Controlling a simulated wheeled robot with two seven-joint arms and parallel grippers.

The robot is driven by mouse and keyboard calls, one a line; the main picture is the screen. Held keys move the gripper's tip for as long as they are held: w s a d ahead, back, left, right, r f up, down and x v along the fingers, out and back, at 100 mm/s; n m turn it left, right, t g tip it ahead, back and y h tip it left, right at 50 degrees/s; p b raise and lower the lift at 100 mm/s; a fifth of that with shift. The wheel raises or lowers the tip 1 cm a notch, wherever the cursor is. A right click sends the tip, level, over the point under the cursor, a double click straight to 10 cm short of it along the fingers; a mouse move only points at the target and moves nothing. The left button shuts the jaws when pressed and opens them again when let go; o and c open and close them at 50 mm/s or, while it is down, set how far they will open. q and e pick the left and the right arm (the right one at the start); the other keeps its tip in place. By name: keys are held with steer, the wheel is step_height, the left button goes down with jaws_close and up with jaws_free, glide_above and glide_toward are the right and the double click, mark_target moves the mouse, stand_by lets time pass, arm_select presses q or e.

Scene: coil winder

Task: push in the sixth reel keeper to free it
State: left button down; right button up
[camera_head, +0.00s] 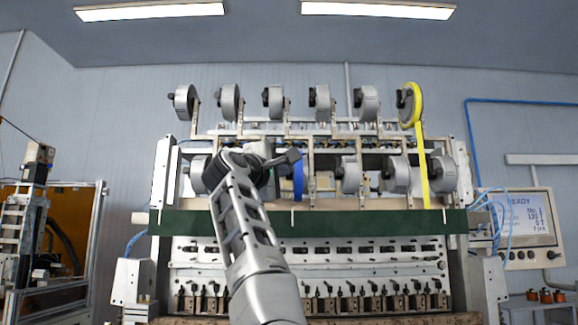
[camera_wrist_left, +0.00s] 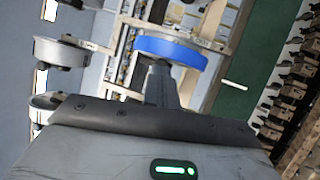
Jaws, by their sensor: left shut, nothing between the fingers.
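Reels hang in two rows on the winder, with dark keepers at the hubs of the upper ones. Counting from the left, the sixth upper reel (camera_head: 415,103) is yellow, with a dark keeper (camera_head: 401,98) on its left face; a yellow strip runs down from it. Which keeper the task counts as sixth cannot be told. My left gripper (camera_head: 292,156) is shut and empty, in front of the lower row beside a blue-edged reel (camera_head: 298,181). In the left wrist view its fingers (camera_wrist_left: 158,72) point at that blue-edged reel (camera_wrist_left: 172,51); contact cannot be told. My right gripper is not in view.
A dark green beam (camera_head: 370,223) crosses the winder below the lower reels. Grey reels (camera_head: 350,175) stand right of my left gripper, and uprights (camera_head: 310,160) separate them. A control screen (camera_head: 520,217) is at the right. Another grey reel (camera_wrist_left: 60,52) shows in the wrist view.

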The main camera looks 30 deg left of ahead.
arm_select(q)
steer(key=shift+w+a, duration=0.1)
steer(key=shift+w, duration=0.15)
steer(key=s+d+b, duration=0.3)
steer(key=s+b, duration=0.2)
steer(key=s, duration=0.3)
steer(key=shift+s, duration=0.4)
stand_by(0.6)
